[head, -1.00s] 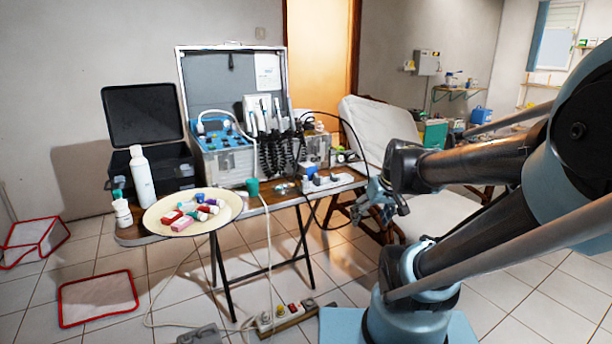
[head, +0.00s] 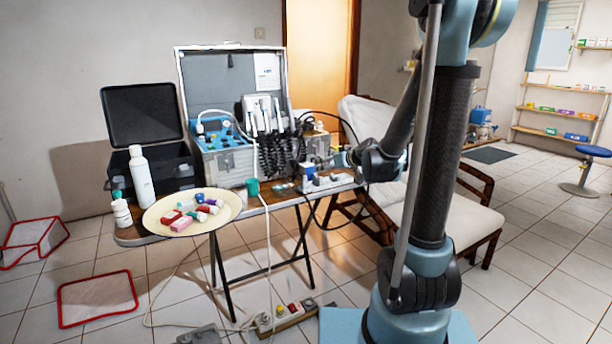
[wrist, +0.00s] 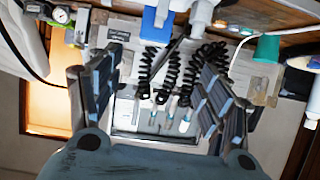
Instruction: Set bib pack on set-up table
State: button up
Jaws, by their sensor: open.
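The set-up table (head: 262,207) is a folding table with a brown top, carrying the dental unit, a black case and a round cream tray. I cannot pick out a bib pack for certain; small red, pink and white packs and bottles lie on the tray. My gripper (wrist: 150,82) is open and empty in the wrist view, its two fingers wide apart in front of the dental unit's coiled hoses and handpieces. In the head view my gripper is small and partly lost against the clutter at the table's right end.
The dental unit (head: 226,163) with its open lid stands mid-table. The black case (head: 150,165), a white bottle (head: 142,178) and the cream tray (head: 158,223) crowd the left. A reclining chair (head: 440,212) stands behind my arm.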

jog(key=w+t, duration=0.1)
jog(key=w, duration=0.2)
send_near(307, 164)
jog(key=x, duration=0.5)
jog(key=shift+w+a, duration=0.15)
jog(key=shift+w, duration=0.25)
jog(key=shift+f+x, duration=0.2)
jog(key=shift+x, duration=2.45)
jog(key=shift+s, duration=0.15)
jog(key=shift+c, duration=0.3)
jog(key=c, duration=1.2)
jog(key=shift+r, duration=0.1)
